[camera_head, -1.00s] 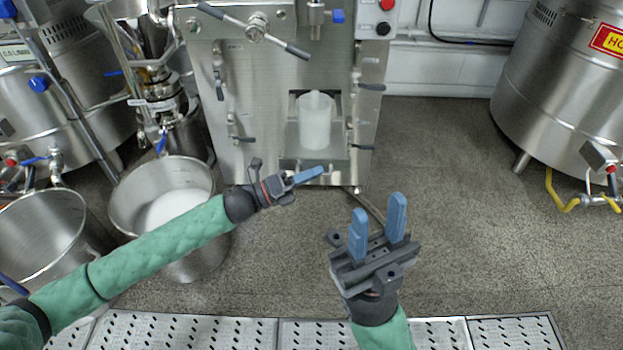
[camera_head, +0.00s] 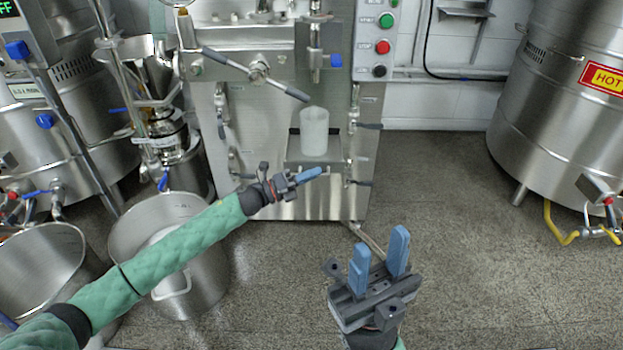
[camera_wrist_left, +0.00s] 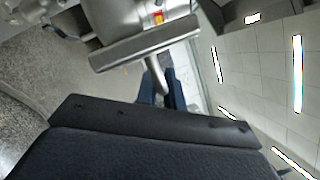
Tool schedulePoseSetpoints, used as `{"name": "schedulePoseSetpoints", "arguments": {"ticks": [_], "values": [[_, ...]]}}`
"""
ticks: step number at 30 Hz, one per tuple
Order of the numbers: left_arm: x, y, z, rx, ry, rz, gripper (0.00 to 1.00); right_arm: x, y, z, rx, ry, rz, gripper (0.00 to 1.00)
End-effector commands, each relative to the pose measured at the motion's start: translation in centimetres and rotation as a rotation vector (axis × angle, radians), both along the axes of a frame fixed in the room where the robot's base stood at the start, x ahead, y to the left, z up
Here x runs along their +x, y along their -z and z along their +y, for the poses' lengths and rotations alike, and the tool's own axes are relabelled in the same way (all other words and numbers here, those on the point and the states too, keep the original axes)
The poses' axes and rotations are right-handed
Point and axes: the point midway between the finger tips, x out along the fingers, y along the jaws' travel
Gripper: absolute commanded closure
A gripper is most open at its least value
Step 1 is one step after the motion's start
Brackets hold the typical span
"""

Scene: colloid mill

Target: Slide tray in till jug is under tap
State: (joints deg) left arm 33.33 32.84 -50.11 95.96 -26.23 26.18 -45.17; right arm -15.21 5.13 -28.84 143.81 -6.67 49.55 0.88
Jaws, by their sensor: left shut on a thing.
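The pale translucent jug (camera_head: 314,132) stands upright on the steel tray (camera_head: 297,162) at the front of the machine. The tap (camera_head: 317,62), with a blue handle, is above the jug in the head view. A gap shows between them, and I cannot tell whether they line up in depth. My left gripper (camera_head: 312,174) is at the tray's front edge, shut on its handle. In the left wrist view the bent metal handle (camera_wrist_left: 156,76) runs from the tray (camera_wrist_left: 145,43) down between the blue fingers. My right gripper (camera_head: 380,247) is open and empty above the floor.
Steel buckets (camera_head: 190,275) stand at the left beside the machine (camera_head: 270,205). A steel vessel (camera_head: 555,120) with a HOT label stands at the right. Levers (camera_head: 258,72) stick out from the machine's front above the tray.

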Motion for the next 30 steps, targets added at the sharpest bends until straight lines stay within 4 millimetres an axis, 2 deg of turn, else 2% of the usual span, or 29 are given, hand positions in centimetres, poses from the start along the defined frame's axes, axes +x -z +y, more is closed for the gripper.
{"name": "schedulePoseSetpoints", "arguments": {"ticks": [7,8,9,19,23,30], "values": [[0.0,0.1,0.1,0.001,-0.002,0.000,1.00,0.0,0.0,0.0,-0.006,-0.001,-0.005,0.66],[0.0,0.1,0.1,0.001,-0.002,0.000,0.87,0.0,0.0,0.0,-0.006,-0.001,-0.006,0.66],[0.0,0.1,0.1,0.001,-0.002,0.000,0.82,0.0,-0.1,0.0,-0.005,0.000,-0.006,0.66],[-0.1,0.1,0.3,0.001,-0.002,0.001,0.82,0.1,-0.4,0.0,0.009,0.003,-0.007,0.66],[-0.6,0.3,1.6,0.001,-0.003,0.002,0.82,0.1,-0.9,-0.1,0.016,0.001,-0.007,0.66],[-1.8,1.1,5.0,0.001,-0.002,0.002,0.82,0.0,-1.7,-0.3,0.027,-0.005,-0.009,0.66]]}}
